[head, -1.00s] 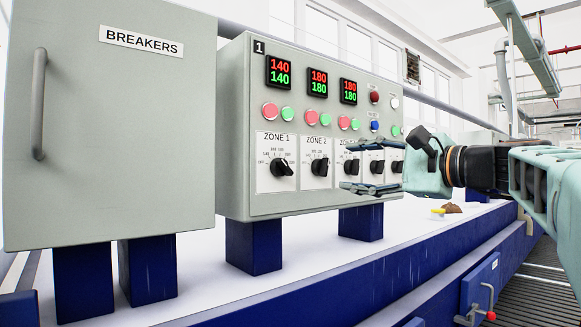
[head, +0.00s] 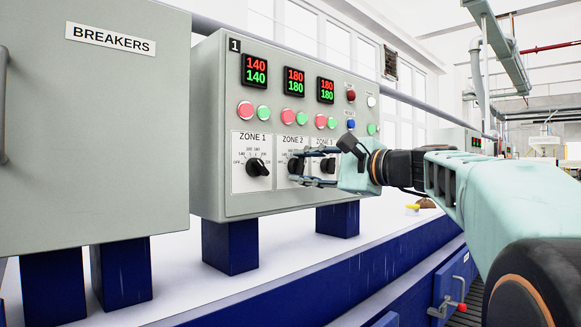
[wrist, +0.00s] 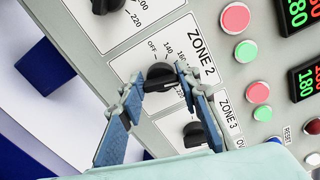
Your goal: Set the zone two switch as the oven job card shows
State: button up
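The zone two switch is a black rotary knob (wrist: 158,76) on a white ZONE 2 plate (wrist: 150,50); in the head view the knob (head: 295,168) is partly covered by my fingers. My gripper (head: 290,167) is at that knob, and in the wrist view its two blue-grey fingers (wrist: 160,86) are apart, one on each side of the knob. I cannot tell whether they touch it. Dial marks OFF, 140 and 160 are readable; the knob's exact setting is unclear. No oven job card is in view.
The ZONE 1 knob (head: 258,168) is to the left and the ZONE 3 knob (wrist: 194,133) lies close by. Red and green buttons and displays (head: 294,82) reading 180 sit above. The BREAKERS cabinet (head: 100,140) stands at the left.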

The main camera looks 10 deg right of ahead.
jog(key=c, duration=0.6)
jog(key=shift+o, duration=0.2)
jog(key=shift+f+b, duration=0.1)
jog(key=shift+b, duration=0.2)
jog(key=n+b, duration=0.2)
jog(key=b, duration=0.1)
jog(key=shift+f, duration=0.2)
jog(key=shift+r+n+b, duration=0.1)
jog(key=shift+n+b, duration=1.4)
jog(key=shift+n, duration=0.4)
jog(key=o, duration=1.2)
jog(key=shift+r, duration=0.1)
jog(key=shift+c, duration=0.2)
